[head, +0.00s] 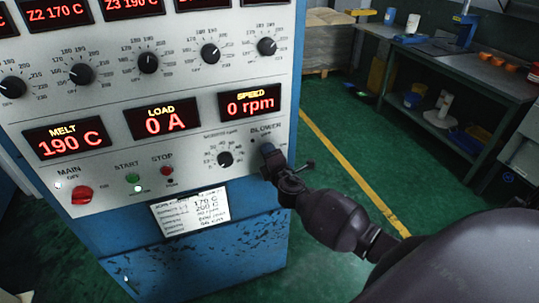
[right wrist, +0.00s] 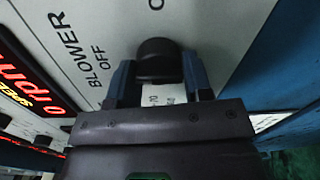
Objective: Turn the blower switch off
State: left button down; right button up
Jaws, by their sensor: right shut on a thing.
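The blower switch (right wrist: 159,60) is a black knob on the white control panel (head: 110,110). In the right wrist view it sits between the two fingers of my right gripper (right wrist: 159,80), with the labels BLOWER and OFF to its left. My right gripper (head: 268,158) is shut on the knob at the panel's right edge. In the head view the gripper hides most of the knob, below the BLOWER label. Which way the knob points cannot be told. My left gripper is in neither view.
The panel carries several black dials, a speed dial (head: 225,159), a green start button (head: 133,178), a red stop button (head: 166,171) and a red main switch (head: 82,195). The speed display (head: 252,103) reads 0 rpm. A workbench (head: 470,75) stands at the right; green floor (head: 335,195) lies between.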

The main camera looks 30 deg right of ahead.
jog(key=shift+r, duration=0.1)
dwell(0.3)
jog(key=o, duration=0.9)
jog(key=v, duration=1)
jog(key=shift+s, duration=0.4)
